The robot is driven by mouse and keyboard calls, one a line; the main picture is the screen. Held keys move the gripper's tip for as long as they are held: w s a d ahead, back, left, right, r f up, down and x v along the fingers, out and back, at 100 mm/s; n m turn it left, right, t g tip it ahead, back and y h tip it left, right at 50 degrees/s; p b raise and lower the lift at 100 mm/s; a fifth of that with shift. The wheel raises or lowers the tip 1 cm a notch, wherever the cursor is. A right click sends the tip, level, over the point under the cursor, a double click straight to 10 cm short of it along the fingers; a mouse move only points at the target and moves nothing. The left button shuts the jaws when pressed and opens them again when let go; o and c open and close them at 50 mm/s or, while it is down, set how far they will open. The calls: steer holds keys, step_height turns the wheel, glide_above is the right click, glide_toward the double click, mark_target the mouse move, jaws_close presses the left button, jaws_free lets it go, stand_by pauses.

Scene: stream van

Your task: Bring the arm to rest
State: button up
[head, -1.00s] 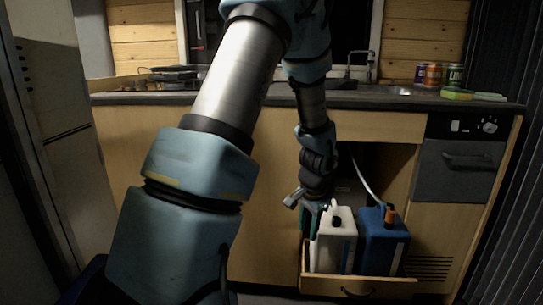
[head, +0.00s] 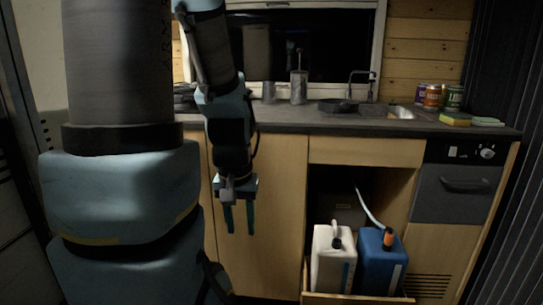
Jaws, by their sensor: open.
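My gripper (head: 239,219) hangs from my arm (head: 228,125) in front of the closed wooden cupboard front, left of the open cupboard bay. Its two teal fingers point down, spread apart, with nothing between them. It is clear of the drawer and its canisters. My upper arm and elbow fill the left side of the head view and hide part of the counter and the cupboards there.
An open drawer (head: 357,299) holds a white canister (head: 326,268) and a blue canister (head: 376,272) with a hose. The counter (head: 290,117) carries a pan (head: 337,106), several cans (head: 433,96) and a sponge (head: 455,119). An oven-like unit (head: 457,190) is at right.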

step_height(320, 180, up, 16)
steer(key=p, duration=1.3)
steer(key=shift+f+p, duration=0.15)
steer(key=shift+p, duration=0.15)
